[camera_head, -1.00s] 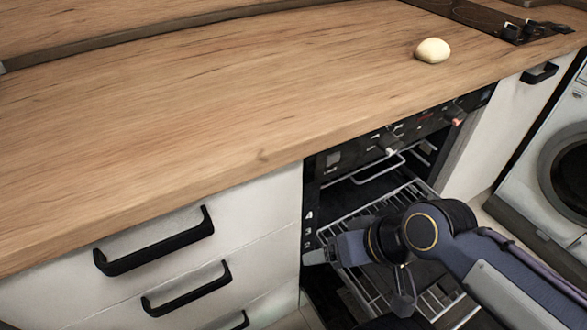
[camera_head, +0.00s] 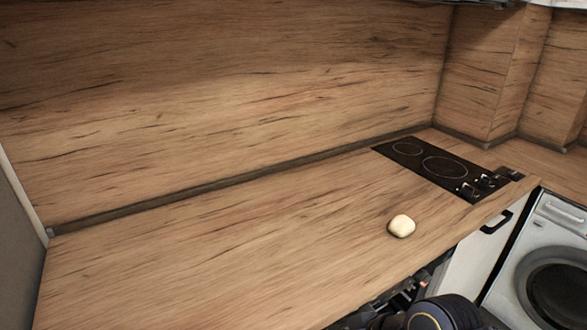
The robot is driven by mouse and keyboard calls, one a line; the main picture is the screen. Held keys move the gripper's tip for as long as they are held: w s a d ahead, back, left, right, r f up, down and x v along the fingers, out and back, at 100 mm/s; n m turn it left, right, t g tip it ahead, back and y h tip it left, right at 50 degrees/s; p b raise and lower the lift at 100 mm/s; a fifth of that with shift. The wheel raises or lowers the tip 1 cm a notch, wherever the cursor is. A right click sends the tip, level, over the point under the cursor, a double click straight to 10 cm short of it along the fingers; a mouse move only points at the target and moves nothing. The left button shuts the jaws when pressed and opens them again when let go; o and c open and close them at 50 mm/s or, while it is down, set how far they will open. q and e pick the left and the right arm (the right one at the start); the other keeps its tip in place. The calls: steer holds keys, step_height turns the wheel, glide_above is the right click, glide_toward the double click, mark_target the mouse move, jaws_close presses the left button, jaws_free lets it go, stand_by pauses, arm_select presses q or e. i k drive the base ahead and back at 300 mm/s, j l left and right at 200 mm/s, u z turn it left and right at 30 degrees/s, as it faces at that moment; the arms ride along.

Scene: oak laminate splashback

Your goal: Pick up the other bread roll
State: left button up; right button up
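One pale bread roll (camera_head: 401,226) lies on the wooden worktop (camera_head: 230,250), near its front edge and in front of the hob. No second roll shows. Part of my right arm shows at the bottom edge, below the worktop's front edge and in front of the oven. Its gripper is out of frame. My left arm and gripper are not in view.
A black hob (camera_head: 430,165) with knobs at its right end is set into the worktop behind the roll. A washing machine (camera_head: 545,270) stands at the right. The worktop left of the roll is clear, up to the wooden splashback (camera_head: 220,100).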

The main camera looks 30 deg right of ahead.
mark_target(401, 226)
steer(key=z, duration=1.7)
